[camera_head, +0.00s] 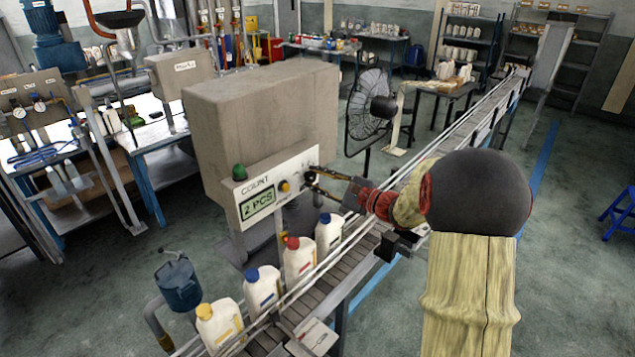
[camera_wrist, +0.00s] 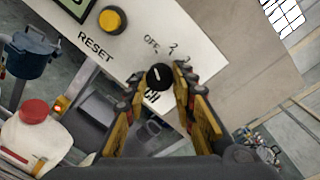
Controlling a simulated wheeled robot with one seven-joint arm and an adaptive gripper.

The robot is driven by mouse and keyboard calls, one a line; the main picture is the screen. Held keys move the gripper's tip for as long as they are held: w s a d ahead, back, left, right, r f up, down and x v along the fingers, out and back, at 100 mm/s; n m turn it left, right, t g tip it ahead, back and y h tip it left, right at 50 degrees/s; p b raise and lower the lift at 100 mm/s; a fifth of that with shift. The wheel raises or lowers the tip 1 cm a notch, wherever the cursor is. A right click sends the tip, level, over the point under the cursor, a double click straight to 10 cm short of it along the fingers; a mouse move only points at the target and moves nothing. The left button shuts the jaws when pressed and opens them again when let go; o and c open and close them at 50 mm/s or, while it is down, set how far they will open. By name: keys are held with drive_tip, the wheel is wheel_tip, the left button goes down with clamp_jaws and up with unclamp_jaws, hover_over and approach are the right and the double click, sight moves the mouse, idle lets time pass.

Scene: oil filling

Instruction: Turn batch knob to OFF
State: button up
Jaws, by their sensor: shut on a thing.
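The batch knob (camera_wrist: 158,76) is a small round black knob with a short white mark, on the white panel (camera_wrist: 118,58). The label OFF stands above it, with numbers to its right and a partly hidden word ending in CH below. Which label the mark points at is hard to tell. My gripper (camera_wrist: 160,80) has its fingers on either side of the knob and is shut on it. In the head view my gripper (camera_head: 311,179) reaches the right part of the control panel (camera_head: 236,190), and the knob is too small to make out there.
A yellow RESET button (camera_wrist: 112,20) sits left of the knob; a green display (camera_head: 257,205) reads 2 PCS under COUNT. Several white bottles (camera_head: 298,258) with coloured caps stand on the conveyor (camera_head: 328,272) below the panel. A black fan (camera_head: 368,105) stands behind.

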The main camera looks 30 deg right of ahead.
drive_tip(key=o, duration=1.2)
drive_tip(key=shift+c, duration=0.2)
drive_tip(key=v, duration=1.2)
